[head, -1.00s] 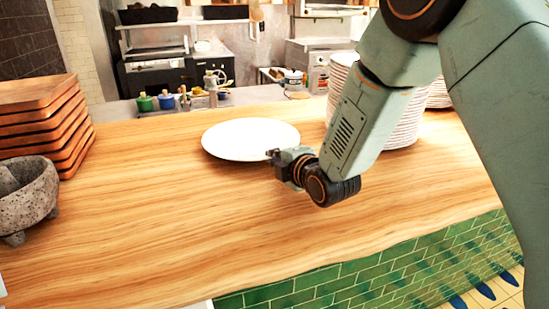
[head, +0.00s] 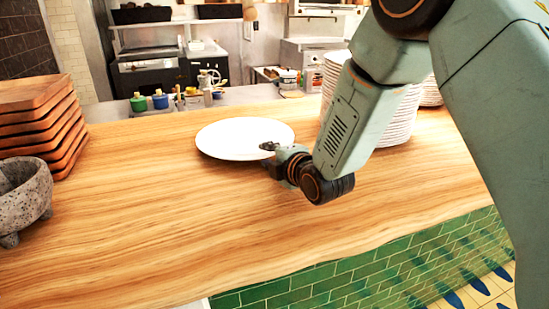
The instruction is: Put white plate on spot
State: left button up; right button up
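The white plate (head: 235,140) lies flat on the wooden counter, near its far side, in the head view. My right gripper (head: 269,149) is at the plate's right front rim, with its fingertip part overlapping the rim. One dark finger shows over the plate's top surface. The other finger is hidden, so I cannot tell whether the gripper is open or shut on the rim. I see no marked spot on the counter. My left gripper is not in view.
The wooden counter (head: 150,225) is clear in front of the plate. Stacked plates (head: 399,125) stand behind my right arm. Stacked wooden boards (head: 40,120) and a stone mortar (head: 25,195) stand at the left. Green tiles (head: 400,265) face the counter's front.

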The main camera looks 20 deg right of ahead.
jog(key=v, duration=1.2)
jog(key=shift+r, duration=0.1)
jog(key=shift+p, duration=0.3)
